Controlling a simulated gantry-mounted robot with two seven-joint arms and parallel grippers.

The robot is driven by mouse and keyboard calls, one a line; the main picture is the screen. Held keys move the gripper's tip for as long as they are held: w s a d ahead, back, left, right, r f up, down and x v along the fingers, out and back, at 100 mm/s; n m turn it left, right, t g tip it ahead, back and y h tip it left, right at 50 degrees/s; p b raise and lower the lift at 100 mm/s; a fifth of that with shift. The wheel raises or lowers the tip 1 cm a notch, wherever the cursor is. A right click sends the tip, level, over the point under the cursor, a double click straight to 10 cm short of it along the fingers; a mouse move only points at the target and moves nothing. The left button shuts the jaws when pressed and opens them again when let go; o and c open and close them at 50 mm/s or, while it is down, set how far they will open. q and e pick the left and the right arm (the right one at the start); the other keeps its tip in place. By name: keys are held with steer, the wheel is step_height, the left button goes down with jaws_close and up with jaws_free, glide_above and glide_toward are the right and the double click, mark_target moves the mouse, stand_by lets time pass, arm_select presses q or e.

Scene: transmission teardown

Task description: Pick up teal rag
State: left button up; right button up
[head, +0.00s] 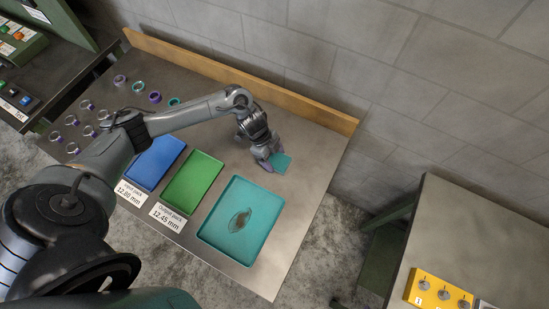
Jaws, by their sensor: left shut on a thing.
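The teal rag (281,162) is a small teal square at the end of my left arm, above the right part of the metal bench. My left gripper (271,163) is shut on the rag at its left side. The fingers hide part of that edge. I cannot tell whether the rag is clear of the bench top or touching it. My right gripper is not in view.
A teal tray (207,232) with a dark stain lies in front of the gripper. Green (192,183) and blue (155,163) trays lie left of it. Several rings stand at the bench's left. A wooden backboard (300,105) edges the back. Bare bench surrounds the rag.

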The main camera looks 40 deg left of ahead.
mark_target(279, 161)
arm_select(q)
steer(key=shift+r, duration=0.1)
step_height(279, 161, up, 4)
steer(key=shift+r, duration=0.1)
steer(key=s+d+r, duration=0.2)
steer(key=s+d+r+p, duration=0.1)
steer(key=s+d+r, duration=0.1)
steer(key=d, duration=0.1)
steer(key=s+d+r+p, duration=0.1)
steer(key=s+d+r, duration=0.1)
steer(key=shift+s+d, duration=0.35)
steer(key=shift+d, duration=0.05)
steer(key=shift+c, duration=0.5)
steer(key=shift+s+d+r, duration=0.4)
steer(key=shift+s+d, duration=0.05)
steer(key=shift+d, duration=0.1)
steer(key=shift+c, duration=0.7)
